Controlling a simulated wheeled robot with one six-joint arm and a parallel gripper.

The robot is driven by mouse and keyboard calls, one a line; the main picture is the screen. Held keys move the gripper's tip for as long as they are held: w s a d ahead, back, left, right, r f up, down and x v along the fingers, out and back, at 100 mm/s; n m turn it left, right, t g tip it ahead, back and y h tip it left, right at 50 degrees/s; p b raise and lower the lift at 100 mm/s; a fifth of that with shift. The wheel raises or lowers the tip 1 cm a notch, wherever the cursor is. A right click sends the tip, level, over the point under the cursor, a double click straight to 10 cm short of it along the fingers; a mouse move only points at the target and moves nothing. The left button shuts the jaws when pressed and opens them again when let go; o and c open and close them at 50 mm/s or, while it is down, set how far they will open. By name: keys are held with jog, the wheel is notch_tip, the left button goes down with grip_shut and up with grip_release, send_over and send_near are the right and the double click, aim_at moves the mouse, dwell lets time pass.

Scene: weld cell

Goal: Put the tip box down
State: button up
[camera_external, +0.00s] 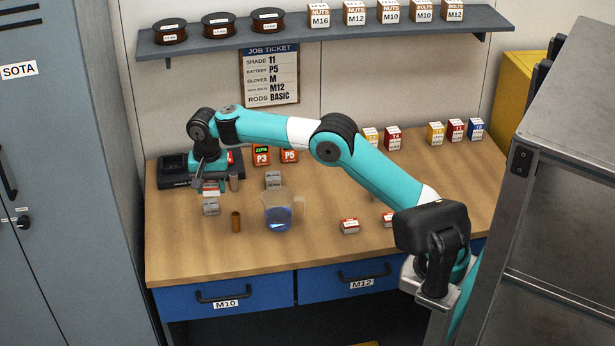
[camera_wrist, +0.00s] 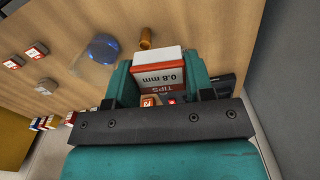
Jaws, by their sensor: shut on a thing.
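The tip box (camera_wrist: 158,75), white and red and marked TIPS 0.8 mm, sits between the teal fingers of my gripper (camera_wrist: 157,84) in the wrist view. The fingers are shut on its two sides. In the external view my gripper (camera_external: 211,186) points down over the left part of the wooden workbench (camera_external: 330,260). The pale face of the tip box (camera_external: 211,206) shows just below the fingers. I cannot tell whether its underside touches the bench.
A jug with blue liquid (camera_external: 278,212) and a small brown cup (camera_external: 236,222) stand to the right of my gripper. A black charger-like unit (camera_external: 172,172) stands behind left. Small boxes (camera_external: 349,226) lie further right. The bench's front left is clear.

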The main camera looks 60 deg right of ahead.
jog(key=d+m, duration=0.3)
jog(key=d, duration=1.5)
jog(key=m, duration=0.4)
send_over(313, 184)
notch_tip(313, 184, down, 20)
jog(key=p, duration=0.3)
jog(key=shift+f, duration=0.1)
jog(key=o, duration=1)
jog(key=shift+c, duration=0.2)
